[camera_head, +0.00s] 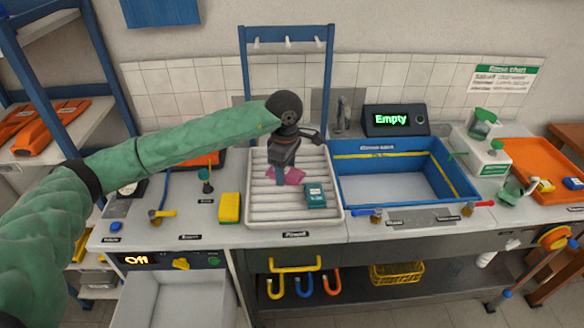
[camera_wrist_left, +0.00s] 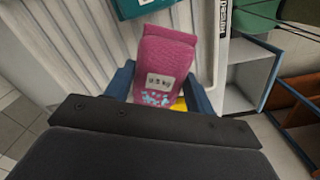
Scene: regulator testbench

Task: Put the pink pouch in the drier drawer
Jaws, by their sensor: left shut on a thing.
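The pink pouch (camera_head: 293,176) is in my left gripper (camera_head: 279,178), over the ribbed white draining tray (camera_head: 258,214). In the left wrist view the pouch (camera_wrist_left: 166,58) stands between the two blue fingers of the gripper (camera_wrist_left: 160,92), with a small white label facing the camera. The fingers are shut on it. I cannot tell whether the pouch touches the tray. A white open drawer (camera_head: 185,300) under the panel reading "Off" appears to be the drier drawer; it looks empty. My right gripper is not in view.
A teal packet (camera_head: 315,195) lies on the tray. A yellow sponge (camera_head: 229,207) and small valves (camera_head: 160,214) stand left of it, above the drawer. The blue-rimmed sink (camera_head: 400,205) is to the right. A blue rack frame (camera_head: 330,75) rises behind the tray.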

